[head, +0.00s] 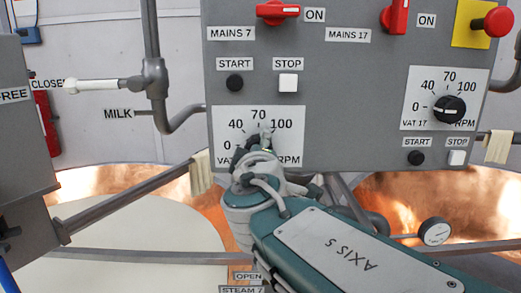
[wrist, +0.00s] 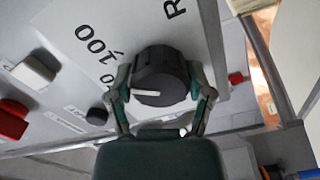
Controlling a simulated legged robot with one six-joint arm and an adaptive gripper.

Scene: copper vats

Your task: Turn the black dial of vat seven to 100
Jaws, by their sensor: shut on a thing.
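The black dial of vat seven (wrist: 165,72) shows in the wrist view, with a white pointer line toward the picture's left. That is near a partly hidden numeral ending in 0, below the 100 mark. My gripper (wrist: 163,88) is shut on the dial, one finger on each side. In the head view my gripper (head: 258,152) reaches up to the white vat 7 scale plate (head: 228,125), which reads 0, 40, 70, 100 and RPM. There the dial is almost wholly hidden behind my gripper.
Above the scale are a black START button (head: 235,83), a white STOP button (head: 288,83) and the red MAINS 7 switch (head: 278,12). The similar vat 17 dial (head: 449,109) is at right. Copper vats (head: 125,185) and a rail (head: 130,200) lie below.

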